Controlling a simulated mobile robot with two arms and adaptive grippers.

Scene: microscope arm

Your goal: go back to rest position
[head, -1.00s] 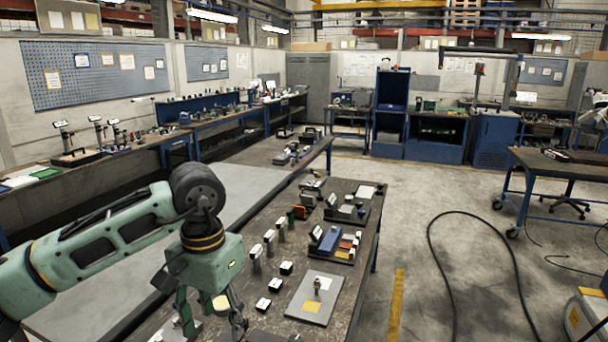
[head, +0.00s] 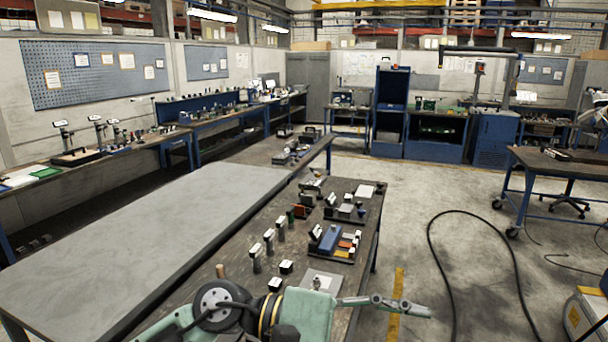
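My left gripper (head: 408,306) lies low in the head view, over the near end of the workbench, with its fingers pointing right past the bench edge. Its green housing and dark joint fill the bottom middle. The fingers are seen edge-on and overlap, so their opening is not clear. I see nothing held in them. The grey plate (head: 323,275) with a small metal part (head: 317,284) on it is just behind the housing, its near part hidden. My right gripper is not in view.
The dark workbench (head: 225,255) carries several white-topped posts and small blocks (head: 286,267), a tray with a blue block (head: 329,240) and other small parts. A bare grey table (head: 130,235) stands to the left. Open floor (head: 420,235) with a black hose lies to the right.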

